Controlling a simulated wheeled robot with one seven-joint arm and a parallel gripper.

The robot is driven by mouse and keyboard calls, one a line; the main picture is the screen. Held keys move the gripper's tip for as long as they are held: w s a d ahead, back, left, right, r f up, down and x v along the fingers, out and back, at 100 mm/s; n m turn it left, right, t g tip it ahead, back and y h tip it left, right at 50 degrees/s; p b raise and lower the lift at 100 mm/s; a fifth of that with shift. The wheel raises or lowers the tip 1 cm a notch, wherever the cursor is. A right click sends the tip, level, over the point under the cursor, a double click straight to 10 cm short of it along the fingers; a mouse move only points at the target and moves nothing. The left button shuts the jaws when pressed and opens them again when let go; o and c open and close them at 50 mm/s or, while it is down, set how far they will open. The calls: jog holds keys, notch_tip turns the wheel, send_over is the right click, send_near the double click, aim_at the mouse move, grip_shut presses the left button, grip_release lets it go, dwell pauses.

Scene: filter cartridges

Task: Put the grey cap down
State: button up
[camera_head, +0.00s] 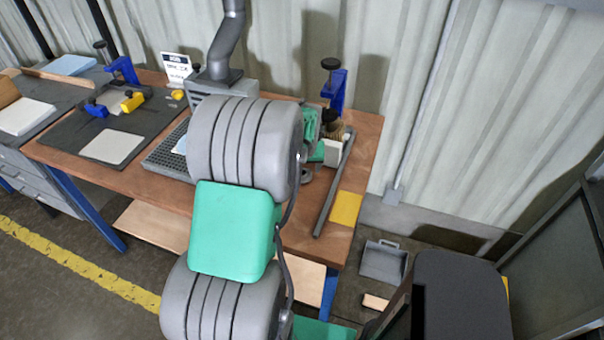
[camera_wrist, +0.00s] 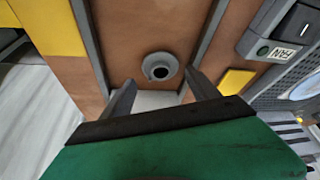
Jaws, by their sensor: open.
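The grey cap (camera_wrist: 160,67) looks like a round grey piece with a dark centre and lies on the brown bench top. It also shows in the head view (camera_head: 306,176), small and partly behind my arm. My gripper (camera_wrist: 160,77) is open, with one dark finger on each side of the picture just below the cap. Nothing shows held between the fingers. I cannot tell how far the fingertips are above the bench. In the head view my arm hides most of the gripper.
A long dark bar (camera_head: 334,187) lies beside the cap, near a yellow pad (camera_head: 345,208). A white block (camera_head: 333,152) and a brown ribbed cylinder (camera_head: 338,132) stand near a blue clamp (camera_head: 337,90). A grey box marked FAN (camera_wrist: 280,30) stands to the right in the wrist view.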

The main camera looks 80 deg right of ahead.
aim_at(302, 175)
jog(key=x, duration=0.4)
jog(key=shift+p, duration=0.4)
jog(key=shift+a, duration=0.1)
jog(key=shift+c, duration=0.5)
jog(key=shift+r, duration=0.15)
jog(key=c, duration=1.1)
